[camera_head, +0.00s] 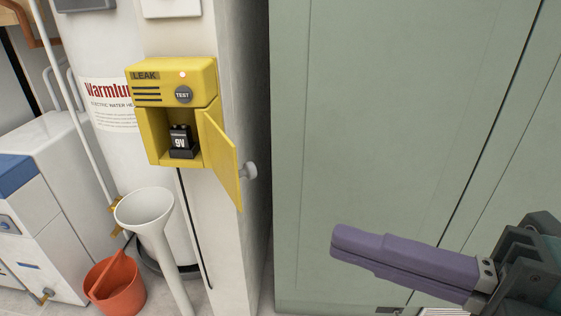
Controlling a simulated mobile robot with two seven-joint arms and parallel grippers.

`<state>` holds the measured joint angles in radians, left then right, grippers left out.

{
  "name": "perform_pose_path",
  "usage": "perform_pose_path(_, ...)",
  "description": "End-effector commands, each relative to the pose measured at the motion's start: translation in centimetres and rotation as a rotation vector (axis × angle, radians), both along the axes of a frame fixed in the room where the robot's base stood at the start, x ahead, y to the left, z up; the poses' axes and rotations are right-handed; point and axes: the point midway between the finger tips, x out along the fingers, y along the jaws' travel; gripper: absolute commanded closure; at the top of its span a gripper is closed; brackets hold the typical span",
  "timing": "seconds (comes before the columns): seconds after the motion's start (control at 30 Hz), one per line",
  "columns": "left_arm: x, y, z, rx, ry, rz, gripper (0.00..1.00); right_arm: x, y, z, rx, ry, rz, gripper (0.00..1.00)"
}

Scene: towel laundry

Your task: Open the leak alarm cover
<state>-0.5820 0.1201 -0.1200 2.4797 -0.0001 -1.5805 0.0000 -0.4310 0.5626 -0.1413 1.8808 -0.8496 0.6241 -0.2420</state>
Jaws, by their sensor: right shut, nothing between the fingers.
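The yellow leak alarm (172,82) is mounted on a white wall column left of centre, with a "LEAK" label, a grey TEST button and a small pale light. Its yellow cover (221,160) stands swung open to the right, with a grey knob (250,171) at its outer edge. A black 9V battery (181,142) shows inside the open compartment. My right gripper (340,243) has purple fingers, is shut and empty, and is at the lower right, apart from the cover. My left gripper is not in view.
A white water heater (112,108) stands behind the alarm at left. A white funnel (146,210), an orange bucket (117,290) and a white cabinet-like unit (60,190) are at lower left. A green cabinet (390,120) fills the right side. Open space lies between my right gripper and the cover.

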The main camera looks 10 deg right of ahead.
Motion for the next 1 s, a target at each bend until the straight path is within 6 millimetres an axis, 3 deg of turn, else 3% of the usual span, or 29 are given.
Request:
perform_pose_path(0.17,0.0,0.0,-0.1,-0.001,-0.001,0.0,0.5,1.3,1.6,0.1,0.001,-0.007,0.001,1.0)
perform_pose_path(0.53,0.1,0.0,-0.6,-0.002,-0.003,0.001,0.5,6.2,7.6,-0.1,0.002,-0.004,0.002,1.0)
perform_pose_path(0.8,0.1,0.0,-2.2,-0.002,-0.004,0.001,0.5,9.3,6.2,-0.8,-0.001,-0.001,0.0,1.0)
perform_pose_path(1.0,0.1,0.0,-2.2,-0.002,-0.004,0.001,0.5,9.7,5.9,-0.7,0.001,0.002,0.002,1.0)
